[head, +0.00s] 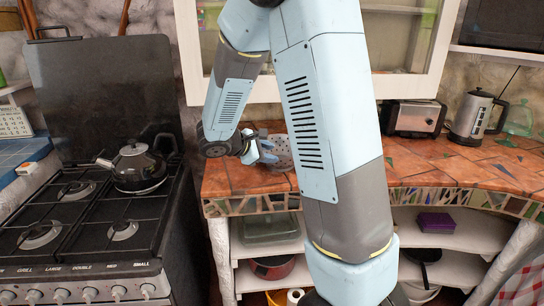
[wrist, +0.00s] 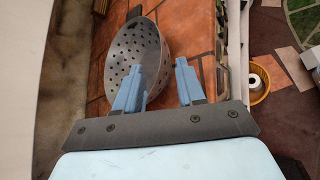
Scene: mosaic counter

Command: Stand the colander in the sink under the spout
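The grey metal colander (head: 281,151) stands on the tiled counter, partly hidden behind my arm in the head view. In the wrist view the colander (wrist: 124,48) shows its holed bowl and a dark handle at its upper left. My gripper (head: 262,152) is at the colander's left side in the head view. In the wrist view my gripper (wrist: 158,88) has its two blue fingers apart, the left one overlapping the bowl and the right one past its outer wall. I cannot tell whether either finger touches it. No sink or spout is in view.
A stove (head: 90,225) with a black kettle (head: 138,165) stands left of the counter (head: 420,165). A toaster (head: 413,118) and a steel jug (head: 474,118) stand at the counter's back right. The counter's front right is clear. Shelves below hold a purple box (head: 436,222).

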